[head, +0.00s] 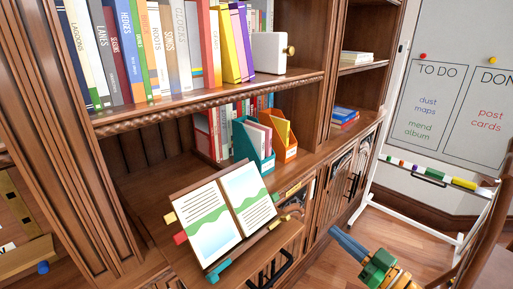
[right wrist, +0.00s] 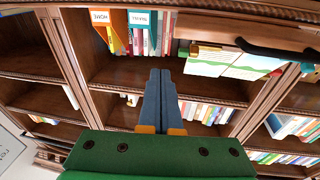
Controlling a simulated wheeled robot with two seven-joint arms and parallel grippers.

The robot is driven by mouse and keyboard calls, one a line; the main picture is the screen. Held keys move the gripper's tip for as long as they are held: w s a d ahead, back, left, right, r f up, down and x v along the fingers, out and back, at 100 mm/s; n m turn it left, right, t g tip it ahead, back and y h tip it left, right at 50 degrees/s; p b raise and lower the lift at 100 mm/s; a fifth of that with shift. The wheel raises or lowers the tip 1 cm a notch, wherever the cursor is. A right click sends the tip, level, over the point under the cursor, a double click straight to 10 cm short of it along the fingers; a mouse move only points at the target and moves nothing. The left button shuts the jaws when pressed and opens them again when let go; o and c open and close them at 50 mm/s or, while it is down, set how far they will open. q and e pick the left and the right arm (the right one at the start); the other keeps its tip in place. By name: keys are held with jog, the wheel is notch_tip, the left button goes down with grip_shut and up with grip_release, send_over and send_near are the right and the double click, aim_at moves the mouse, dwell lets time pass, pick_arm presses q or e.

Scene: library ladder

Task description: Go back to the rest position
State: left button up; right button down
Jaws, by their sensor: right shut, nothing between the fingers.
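My right gripper (head: 335,233) is at the bottom right of the head view, with blue fingers and a green body. It is in front of the bookcase's lower cabinet doors, over the wooden floor. In the right wrist view its two fingers (right wrist: 160,75) lie side by side, shut, with nothing between them. They point toward the shelves and hold no object. My left gripper does not show in either view.
An open picture book (head: 205,225) rests tilted on the bookcase ledge. Teal (head: 250,150) and orange (head: 285,147) file holders stand behind it. Books fill the upper shelf. A whiteboard (head: 440,90) on a white frame stands at right. Some floor (head: 385,225) is clear.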

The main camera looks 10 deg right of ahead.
jog(key=s+d+f+m+g+h+p, duration=0.1)
jog(key=s+f+m+g+h, duration=0.15)
jog(key=f, duration=0.55)
jog(key=s+d+f+m+g+h, duration=0.1)
jog(key=s+d+f+h, duration=0.2)
jog(key=f, duration=0.6)
jog(key=s+f+m+g+h+p, duration=0.1)
jog(key=s+f+m+g+h, duration=0.2)
jog(key=f, duration=0.5)
jog(key=s+a+f+n+g, duration=0.1)
jog(key=s+a+f+g, duration=0.2)
jog(key=s, duration=0.6)
jog(key=s+a+f+n+g, duration=0.1)
jog(key=s+a+f+g, duration=0.2)
jog(key=s, duration=0.7)
jog(key=s+a+f+n+g, duration=0.2)
jog(key=s+a+f, duration=0.4)
jog(key=s+f, duration=0.3)
jog(key=shift+s+a+f+g+p, duration=0.2)
jog(key=shift+f+g+p, duration=0.3)
jog(key=shift+g, duration=0.35)
jog(key=shift+w, duration=0.1)
